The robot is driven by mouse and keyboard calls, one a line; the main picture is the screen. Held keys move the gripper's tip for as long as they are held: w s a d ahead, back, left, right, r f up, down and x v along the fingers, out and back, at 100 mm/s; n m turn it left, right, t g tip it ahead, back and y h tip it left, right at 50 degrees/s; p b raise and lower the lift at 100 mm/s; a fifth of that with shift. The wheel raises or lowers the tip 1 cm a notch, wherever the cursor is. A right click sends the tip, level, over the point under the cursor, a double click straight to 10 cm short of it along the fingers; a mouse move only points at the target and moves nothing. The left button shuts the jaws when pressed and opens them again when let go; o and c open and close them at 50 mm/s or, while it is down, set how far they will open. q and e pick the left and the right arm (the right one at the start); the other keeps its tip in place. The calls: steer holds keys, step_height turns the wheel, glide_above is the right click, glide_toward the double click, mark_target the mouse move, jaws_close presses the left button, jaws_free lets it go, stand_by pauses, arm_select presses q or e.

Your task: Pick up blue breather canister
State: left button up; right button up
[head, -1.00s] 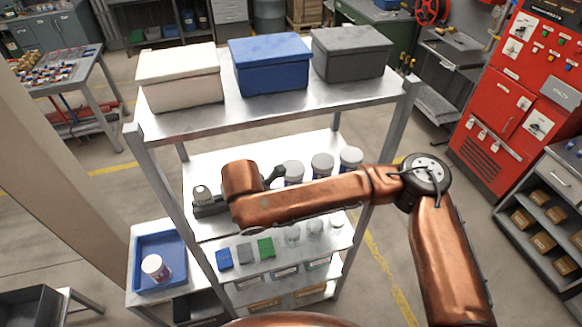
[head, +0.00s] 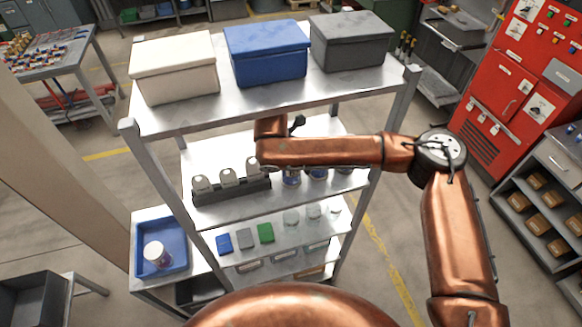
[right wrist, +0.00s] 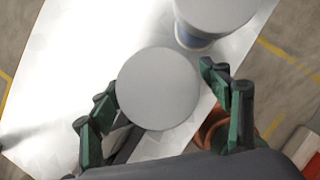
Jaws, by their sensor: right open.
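Several pale-lidded canisters stand in a row on the shelf's middle level. In the head view my right arm partly covers them; one canister (head: 291,179) and its neighbour (head: 318,174) show bluish labels below the arm. In the right wrist view, my right gripper (right wrist: 157,84) is open, its green-padded fingers on either side of a round grey lid (right wrist: 158,95). That canister's side is hidden, so its label colour cannot be told. Another canister (right wrist: 199,40) with a blue band stands just beyond the right finger. My left gripper is not in view.
A dark rack (head: 231,190) with several pale-topped parts sits left of the canisters. The top shelf (head: 245,103) above carries white, blue and grey boxes. Small blocks and clear jars stand below. A blue tray (head: 183,262) at left holds a white canister (head: 157,255).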

steer(key=shift+w+f, duration=0.1)
steer(key=shift+f, duration=0.1)
steer(key=shift+w+d+f, duration=0.15)
steer(key=shift+f, duration=0.2)
steer(key=p+x, duration=0.1)
steer(key=x, duration=0.2)
steer(key=shift+f, duration=0.2)
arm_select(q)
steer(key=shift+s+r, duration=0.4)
arm_select(e)
steer(key=shift+w+f, duration=0.15)
steer(key=shift+f, duration=0.1)
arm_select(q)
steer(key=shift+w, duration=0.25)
arm_select(e)
steer(key=shift+r, duration=0.1)
steer(key=c, duration=1.5)
